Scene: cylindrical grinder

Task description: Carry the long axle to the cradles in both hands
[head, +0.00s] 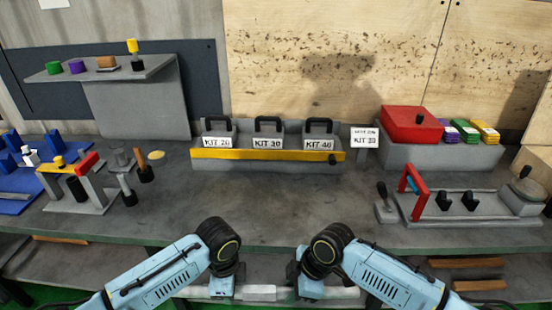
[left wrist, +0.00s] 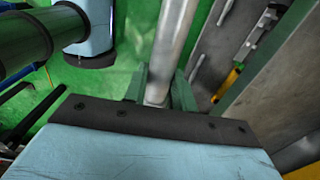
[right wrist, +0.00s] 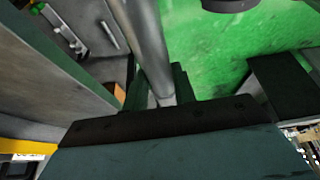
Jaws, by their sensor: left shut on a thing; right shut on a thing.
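The long axle (head: 262,293) is a pale grey metal bar lying across the bottom of the head view, in front of the bench edge; my wrists and arms hide parts of it. My left gripper (left wrist: 160,92) is shut on the axle, which also shows in the left wrist view (left wrist: 174,45). My right gripper (right wrist: 155,92) is shut on the axle farther right; the bar also shows in the right wrist view (right wrist: 147,40). Two black notched blocks, which look like the cradles (head: 444,200) (head: 470,200), stand empty on a grey base at the bench's right.
A red frame (head: 412,190) stands left of the cradles, and a grey block with a knob (head: 522,195) right of them. A kit tray (head: 265,154) and a red box (head: 412,125) stand behind. The bench middle (head: 270,205) is clear. A lower shelf holds wooden strips (head: 466,262).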

